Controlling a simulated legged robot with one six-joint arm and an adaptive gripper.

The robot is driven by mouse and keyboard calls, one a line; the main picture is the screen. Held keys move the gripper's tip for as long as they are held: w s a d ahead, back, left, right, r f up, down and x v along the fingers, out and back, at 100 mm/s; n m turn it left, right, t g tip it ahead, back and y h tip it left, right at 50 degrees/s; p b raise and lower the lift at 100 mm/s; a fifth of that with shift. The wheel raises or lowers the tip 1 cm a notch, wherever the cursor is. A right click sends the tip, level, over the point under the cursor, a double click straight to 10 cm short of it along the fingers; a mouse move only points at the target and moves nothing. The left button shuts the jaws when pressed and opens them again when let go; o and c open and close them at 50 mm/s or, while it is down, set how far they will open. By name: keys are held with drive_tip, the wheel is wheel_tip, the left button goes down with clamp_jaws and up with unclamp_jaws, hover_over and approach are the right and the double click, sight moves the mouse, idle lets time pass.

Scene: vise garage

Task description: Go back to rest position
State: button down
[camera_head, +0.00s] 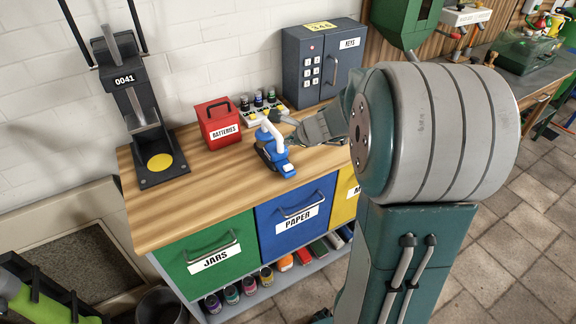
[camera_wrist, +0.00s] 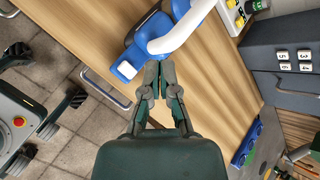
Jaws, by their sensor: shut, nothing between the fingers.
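My gripper (camera_wrist: 158,82) is shut and empty in the wrist view, its fingertips together above the wooden worktop, close beside a blue vise with a white handle (camera_wrist: 132,60). In the head view my gripper (camera_head: 287,130) reaches over the worktop from the right, just right of the blue vise (camera_head: 275,158). The vise stands on the worktop near its front edge. Whether the fingertips touch the vise cannot be told. My arm hides part of the bench's right side.
A red batteries box (camera_head: 219,124), a grey key safe (camera_head: 322,64) and a black press (camera_head: 140,115) stand on the wooden worktop (camera_head: 205,192). Green (camera_head: 212,255), blue (camera_head: 296,214) and yellow drawers are below. The worktop's front middle is clear. Tiled floor (camera_head: 520,235) lies at right.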

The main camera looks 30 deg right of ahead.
idle(0.3)
drive_tip(key=s+a+r+n+g+y, duration=0.1)
drive_tip(key=s+a+r+n, duration=0.35)
drive_tip(key=a+n, duration=0.2)
drive_tip(key=s+a+r+n+g, duration=0.1)
drive_tip(key=s+a+r+n, duration=0.2)
drive_tip(key=s+a+n, duration=0.35)
drive_tip(key=s+a+r+n+g+h, duration=0.1)
drive_tip(key=s+n+h, duration=0.2)
drive_tip(key=s+n, duration=0.8)
drive_tip(key=shift+s+a, duration=0.4)
drive_tip(key=shift+s, duration=1.15)
